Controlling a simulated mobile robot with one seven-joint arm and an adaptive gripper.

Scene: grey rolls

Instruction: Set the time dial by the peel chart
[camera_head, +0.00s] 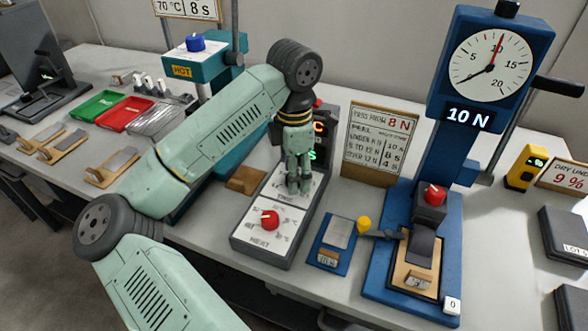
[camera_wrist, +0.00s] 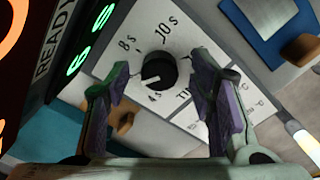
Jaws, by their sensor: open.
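The time dial is a black knob (camera_wrist: 159,71) on a white panel; it shows between my fingers in the wrist view. 8s, 10s and 4s marks stand around it. Its white pointer points left and slightly down, between 8s and 4s. My gripper (camera_head: 299,188) is open over the panel, its fingers (camera_wrist: 177,78) either side of the knob with visible gaps; it hides the knob in the head view. The peel chart (camera_head: 380,142) stands behind the panel; its top line ends in 8 N, with small rows below giving seconds. The peel gauge (camera_head: 492,65) reads 10 N.
A red heat knob (camera_head: 269,217) sits on the same control box (camera_head: 260,245), nearer the front. A display beside the time dial shows green characters (camera_wrist: 90,40), apparently 6 S. A blue pad (camera_head: 329,250) and the gauge's blue base (camera_head: 452,270) stand to the right.

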